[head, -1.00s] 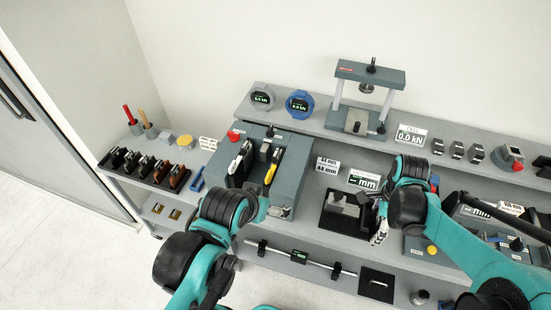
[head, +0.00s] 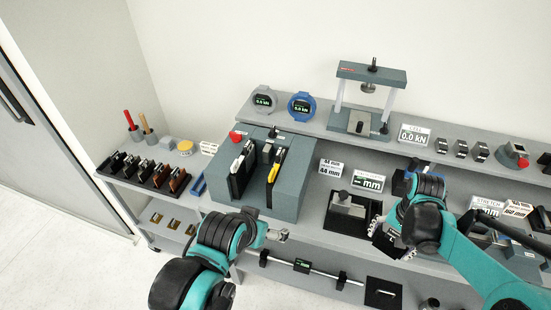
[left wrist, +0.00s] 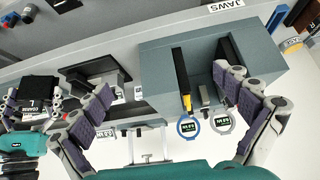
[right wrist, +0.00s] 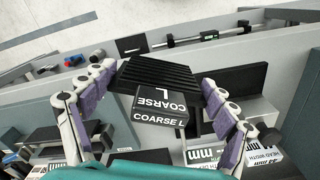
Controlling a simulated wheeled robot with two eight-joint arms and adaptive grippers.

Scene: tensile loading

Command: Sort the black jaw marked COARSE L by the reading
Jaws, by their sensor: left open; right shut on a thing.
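The black jaw marked COARSE L (right wrist: 158,105) is ribbed and sits between the purple-padded fingers of my right gripper (right wrist: 150,88), which is shut on it. In the left wrist view the same jaw (left wrist: 38,90) shows at the far left. In the head view my right gripper (head: 383,240) holds it at the front of the black tray (head: 337,226). The mm display (head: 368,182) behind the tray is too small to read fully. My left gripper (left wrist: 170,95) is open and empty, before the grey block (head: 292,190); in the head view it is near the shelf's front edge.
A row of dark jaws (head: 150,172) stands at the left, near the JAWS sign (head: 209,148). A press (head: 363,120) stands on the upper shelf. A metal bar with a digital readout (head: 302,266) lies on the lower shelf.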

